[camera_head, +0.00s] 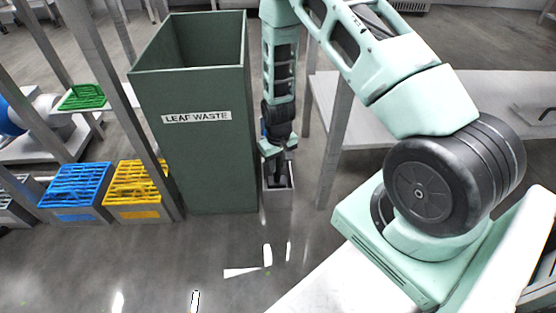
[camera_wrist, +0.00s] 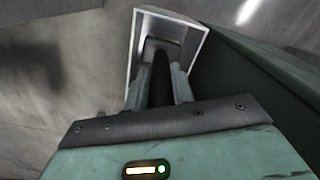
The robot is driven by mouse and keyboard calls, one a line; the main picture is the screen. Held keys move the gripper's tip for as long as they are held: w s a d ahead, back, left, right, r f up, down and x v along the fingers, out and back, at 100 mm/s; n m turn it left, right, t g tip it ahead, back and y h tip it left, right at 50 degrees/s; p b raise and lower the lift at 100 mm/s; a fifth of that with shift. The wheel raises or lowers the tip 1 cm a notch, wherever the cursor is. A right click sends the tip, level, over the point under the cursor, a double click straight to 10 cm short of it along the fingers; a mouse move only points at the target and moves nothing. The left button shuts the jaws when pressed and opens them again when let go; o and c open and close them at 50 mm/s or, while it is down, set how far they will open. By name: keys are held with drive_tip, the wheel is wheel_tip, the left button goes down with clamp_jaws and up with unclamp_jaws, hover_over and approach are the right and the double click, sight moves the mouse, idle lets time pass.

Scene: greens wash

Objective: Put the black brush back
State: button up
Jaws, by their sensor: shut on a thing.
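My gripper (camera_head: 278,150) hangs straight down just right of the green bin and is shut on the black brush. In the wrist view the brush's dark handle (camera_wrist: 161,78) runs between my two grey fingers (camera_wrist: 158,88). Its lower end points into a small open box with pale walls (camera_wrist: 193,32); this box also shows in the head view (camera_head: 279,190) below my gripper, low beside the bin. The brush's head is hidden, and I cannot tell whether it touches the box's bottom.
The tall green bin labelled "LEAF WASTE" (camera_head: 204,155) stands close left of my gripper. A pale table (camera_head: 355,120) with metal legs is to the right. Blue (camera_head: 75,188) and yellow (camera_head: 138,190) slatted crates sit at left.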

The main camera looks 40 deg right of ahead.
drive_tip(key=shift+f, duration=0.35)
drive_tip(key=shift+f+b, duration=0.35)
drive_tip(key=shift+f, duration=0.35)
drive_tip(key=o, duration=1)
drive_tip(key=shift+c, duration=0.2)
wheel_tip(320, 180, up, 18)
drive_tip(key=p, duration=0.9)
drive_tip(key=shift+f, duration=0.25)
